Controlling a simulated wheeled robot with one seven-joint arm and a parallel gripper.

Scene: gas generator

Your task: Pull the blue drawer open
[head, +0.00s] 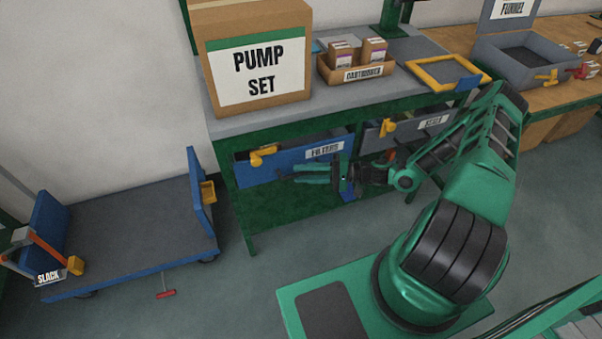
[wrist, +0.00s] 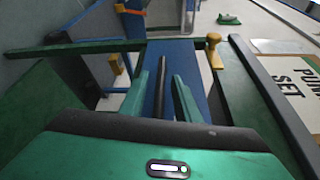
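The blue drawer (head: 292,161), labelled FILTERS, is in the green workbench under the PUMP SET box in the head view. Its yellow handle (head: 263,156) is at the left part of its front. My gripper (head: 288,174) is in front of the drawer, to the right of and a little below the handle, with its fingers pointing left. In the wrist view my gripper (wrist: 161,75) has its two green fingers apart and nothing held between them. The yellow handle (wrist: 213,50) shows there beyond the fingertips and to the right. I cannot tell how far out the drawer stands.
A grey drawer (head: 412,129) with a yellow handle is to the right of the blue one. A PUMP SET box (head: 259,75) and a cartridges tray (head: 356,73) stand on the bench. A blue-ended cart (head: 125,240) is on the floor at left. Open floor lies between cart and base.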

